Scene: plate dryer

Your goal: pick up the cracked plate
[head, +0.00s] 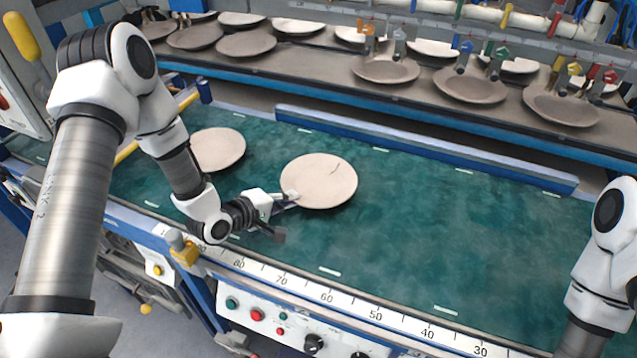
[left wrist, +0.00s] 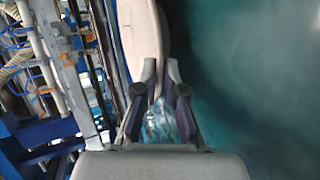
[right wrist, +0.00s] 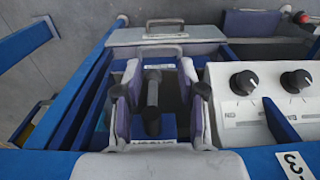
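The cracked plate (head: 319,181) is a round beige plate with a dark crack line near its upper right rim, over the green belt in the middle of the head view. My left gripper (head: 291,201) is at the plate's lower left rim. In the left wrist view my left gripper (left wrist: 162,75) has its fingers close together with the rim of the plate (left wrist: 142,35) between them; it looks shut on it. Whether the plate is clear of the belt I cannot tell. My right gripper (right wrist: 159,75) is open and empty, near the machine's front edge; its fingers are outside the head view.
A second beige plate (head: 217,149) lies on the green belt (head: 440,220) to the left. Several plates stand on the rack (head: 420,105) behind, beyond a blue rail (head: 420,152). A ruler strip (head: 330,298) and control panel (head: 290,325) line the front. The belt's right half is clear.

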